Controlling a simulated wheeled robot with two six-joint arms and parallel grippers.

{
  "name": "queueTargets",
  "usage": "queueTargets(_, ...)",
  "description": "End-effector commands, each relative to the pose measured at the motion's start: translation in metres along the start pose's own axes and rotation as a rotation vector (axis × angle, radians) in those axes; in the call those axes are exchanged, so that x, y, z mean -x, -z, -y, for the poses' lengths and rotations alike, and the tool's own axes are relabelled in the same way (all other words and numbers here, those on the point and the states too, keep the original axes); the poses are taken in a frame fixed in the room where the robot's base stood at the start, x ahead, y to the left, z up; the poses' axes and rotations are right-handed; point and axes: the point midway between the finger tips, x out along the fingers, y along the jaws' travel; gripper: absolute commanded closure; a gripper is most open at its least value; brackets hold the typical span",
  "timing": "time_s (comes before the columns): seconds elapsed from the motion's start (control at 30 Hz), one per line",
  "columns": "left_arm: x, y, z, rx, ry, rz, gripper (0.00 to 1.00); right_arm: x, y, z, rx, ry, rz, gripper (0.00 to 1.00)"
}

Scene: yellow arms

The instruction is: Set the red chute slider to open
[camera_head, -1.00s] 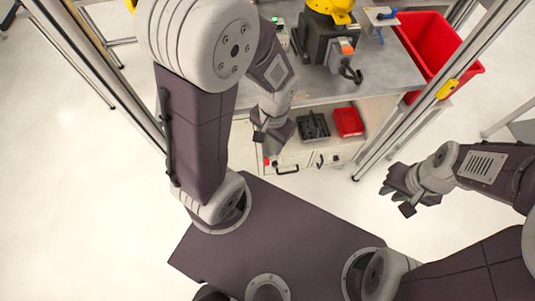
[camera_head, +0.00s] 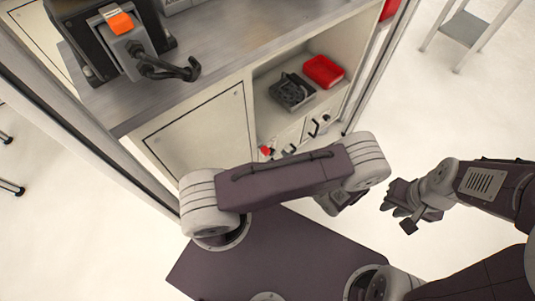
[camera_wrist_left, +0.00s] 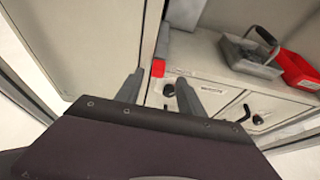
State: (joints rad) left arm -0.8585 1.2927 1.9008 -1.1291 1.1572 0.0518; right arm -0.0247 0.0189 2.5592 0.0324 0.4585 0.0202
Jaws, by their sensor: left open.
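A small red block, which looks like the chute slider (camera_head: 266,151), sits low at the left edge of the drawer fronts in the head view. In the left wrist view the red slider (camera_wrist_left: 158,68) shows beyond and between my fingertips, apart from them. My left gripper (camera_wrist_left: 159,90) is open and empty, its two grey fingers pointing at the cabinet front. In the head view its fingers are hidden behind my left arm. My right gripper (camera_head: 400,210) hangs over the floor at the right, away from the cabinet; its finger gap is unclear.
The cabinet has black drawer handles (camera_head: 313,130) beside the slider and a flat panel (camera_head: 200,135) to its left. Above the drawers, a shelf holds a grey tray (camera_head: 291,92) and a red bin (camera_head: 323,72). A metal frame post stands at the left.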

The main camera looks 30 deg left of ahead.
Motion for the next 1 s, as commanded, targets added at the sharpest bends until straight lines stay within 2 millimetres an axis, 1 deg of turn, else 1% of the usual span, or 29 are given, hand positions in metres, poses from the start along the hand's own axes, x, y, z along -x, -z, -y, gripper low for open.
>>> queueTargets(0.03, -0.013, 0.004, -0.002, -0.001, -0.008, 0.001, 0.55, -0.009, -0.001, 0.0, 0.0, 0.0, 0.001, 0.78)
queueTargets(0.1, -0.029, 0.004, -0.002, -0.001, -0.008, 0.001, 0.55, -0.016, -0.002, 0.0, 0.0, 0.0, 0.001, 0.78)
queueTargets(0.2, -0.05, 0.004, -0.002, 0.0, -0.008, 0.0, 0.55, -0.024, -0.003, -0.001, 0.0, 0.0, 0.001, 0.78)
queueTargets(0.3, -0.065, 0.004, -0.002, 0.002, -0.007, -0.001, 0.55, -0.029, -0.003, -0.001, 0.0, 0.0, 0.001, 0.78)
queueTargets(0.43, -0.075, 0.002, -0.002, 0.0, -0.005, -0.001, 0.55, -0.032, -0.004, -0.001, 0.0, 0.0, 0.001, 0.78)
queueTargets(0.67, -0.076, 0.0, -0.001, 0.001, -0.004, -0.002, 0.55, -0.031, -0.004, -0.001, 0.0, 0.0, 0.001, 0.78)
queueTargets(0.7, -0.076, 0.0, -0.001, 0.001, -0.004, -0.002, 0.57, -0.031, -0.004, -0.001, 0.0, 0.0, 0.001, 0.78)
queueTargets(0.77, -0.076, 0.001, -0.001, 0.001, -0.004, -0.002, 0.74, -0.031, -0.004, -0.001, 0.0, 0.0, 0.001, 0.78)
queueTargets(0.8, -0.076, 0.001, -0.001, 0.001, -0.004, -0.002, 0.85, -0.031, -0.004, -0.001, 0.0, 0.0, 0.001, 0.78)
queueTargets(0.87, -0.076, 0.001, -0.001, 0.001, -0.004, -0.002, 1.0, -0.031, -0.004, -0.001, 0.0, 0.0, 0.001, 0.78)
queueTargets(1.0, -0.076, 0.001, -0.001, 0.001, -0.004, -0.002, 1.0, -0.031, -0.004, -0.001, 0.0, 0.0, 0.001, 0.78)
